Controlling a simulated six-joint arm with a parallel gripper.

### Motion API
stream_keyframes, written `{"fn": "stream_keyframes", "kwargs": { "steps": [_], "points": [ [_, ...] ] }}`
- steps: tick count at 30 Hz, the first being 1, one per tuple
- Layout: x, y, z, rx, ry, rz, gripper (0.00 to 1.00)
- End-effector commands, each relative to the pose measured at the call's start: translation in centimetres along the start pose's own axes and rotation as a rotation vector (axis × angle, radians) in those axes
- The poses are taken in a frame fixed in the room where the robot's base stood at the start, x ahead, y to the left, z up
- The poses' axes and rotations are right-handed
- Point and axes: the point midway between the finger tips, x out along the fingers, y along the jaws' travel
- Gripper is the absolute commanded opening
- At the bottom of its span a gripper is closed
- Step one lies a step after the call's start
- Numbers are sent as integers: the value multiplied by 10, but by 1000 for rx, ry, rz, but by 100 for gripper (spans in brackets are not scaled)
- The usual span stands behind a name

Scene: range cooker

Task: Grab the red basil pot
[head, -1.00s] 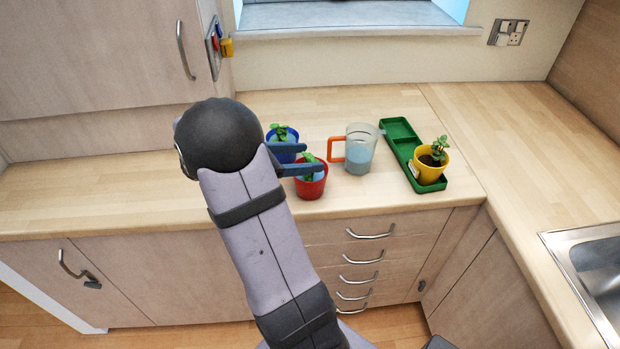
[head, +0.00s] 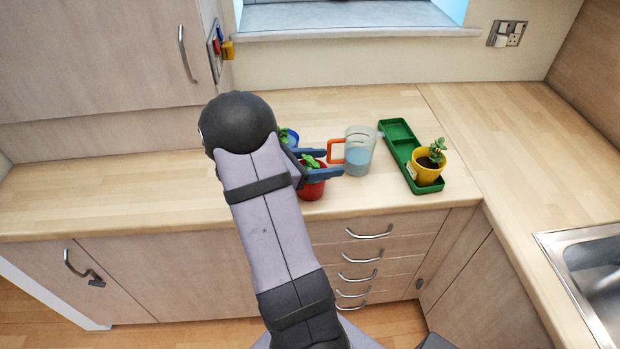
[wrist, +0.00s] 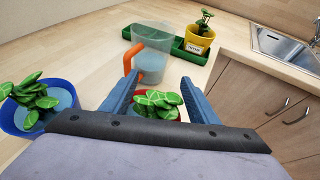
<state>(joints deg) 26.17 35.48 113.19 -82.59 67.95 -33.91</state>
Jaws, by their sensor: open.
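The red basil pot (head: 312,188) stands on the worktop near its front edge, with green leaves on top. In the wrist view its leaves (wrist: 157,103) show between my fingers, with a little of the red rim; the rest of the pot is hidden by my gripper. My gripper (head: 333,163) is open, its two blue fingers pointing right, over and around the top of the red pot. In the wrist view the fingers (wrist: 157,90) lie on either side of the plant. I cannot tell whether they touch the pot.
A clear jug (head: 359,153) with an orange handle stands just beyond my fingertips. A blue pot (wrist: 38,108) with a plant is close on the left. A green tray (head: 398,130) holds a yellow pot (head: 428,167) at right. A sink (head: 590,265) lies farther right.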

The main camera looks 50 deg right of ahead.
Motion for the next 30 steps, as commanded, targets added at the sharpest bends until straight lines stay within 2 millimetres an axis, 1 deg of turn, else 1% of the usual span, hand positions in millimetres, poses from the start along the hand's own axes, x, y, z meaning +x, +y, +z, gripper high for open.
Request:
{"fn": "stream_keyframes", "kwargs": {
  "steps": [2, 3, 5, 6, 9, 18, 22, 26, 30],
  "points": [
    [0, 0, 0, 0, 0, 0, 54],
    [0, 0, 0, 0, 0, 0, 45],
    [0, 0, 0, 0, 0, 0, 30],
    [0, 0, 0, 0, 0, 0, 21],
    [0, 0, 0, 0, 0, 0, 0],
    [-1, 0, 2, 2, -2, 0, 0],
    [-3, 1, 6, 3, -2, 1, 0],
    [-7, 1, 17, 5, -3, 1, 0],
    [-15, 1, 36, 8, -3, 1, 0]
  ]
}}
